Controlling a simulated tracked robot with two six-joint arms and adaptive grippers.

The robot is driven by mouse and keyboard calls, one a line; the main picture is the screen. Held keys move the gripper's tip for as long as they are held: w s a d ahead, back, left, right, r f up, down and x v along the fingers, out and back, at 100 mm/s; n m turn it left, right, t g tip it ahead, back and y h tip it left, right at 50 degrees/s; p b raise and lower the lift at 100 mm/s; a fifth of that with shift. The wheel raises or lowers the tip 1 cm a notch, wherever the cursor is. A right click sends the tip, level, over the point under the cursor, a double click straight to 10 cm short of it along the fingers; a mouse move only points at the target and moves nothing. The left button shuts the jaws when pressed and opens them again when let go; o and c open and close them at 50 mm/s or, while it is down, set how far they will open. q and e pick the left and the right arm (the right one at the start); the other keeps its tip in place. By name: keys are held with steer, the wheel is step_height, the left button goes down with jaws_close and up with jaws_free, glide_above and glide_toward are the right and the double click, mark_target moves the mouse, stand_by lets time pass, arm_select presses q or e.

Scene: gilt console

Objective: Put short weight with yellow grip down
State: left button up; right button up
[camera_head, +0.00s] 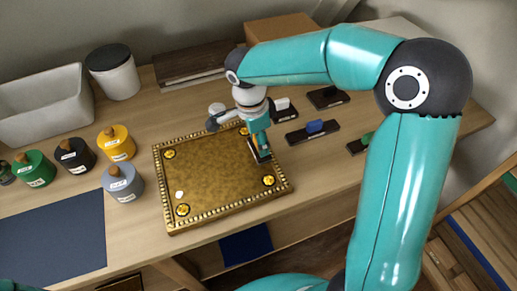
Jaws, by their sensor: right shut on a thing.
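My right gripper (261,151) reaches down at the right side of the gilt tray (215,180), fingers pointing down. It is shut on a dark block-shaped weight (264,158), which is mostly hidden between the fingers. The colour of its grip cannot be made out, so I take it for the short weight with yellow grip. The weight is at the tray's right rim; whether it touches the tray I cannot tell. My left gripper is not in view.
Dark weights with a blue grip (315,127), a white grip (282,104) and a green grip (366,138) lie right of the tray. Knobbed canisters, including a yellow one (117,145), stand left, near a grey bin (45,110). The tray's middle is clear.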

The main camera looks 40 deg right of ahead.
mark_target(254, 149)
steer(key=shift+f, duration=1.9)
steer(key=o, duration=1.3)
steer(key=shift+c, duration=0.2)
step_height(254, 149, up, 12)
steer(key=a, duration=0.1)
steer(key=shift+w+a, duration=0.15)
steer(key=shift+a, duration=0.1)
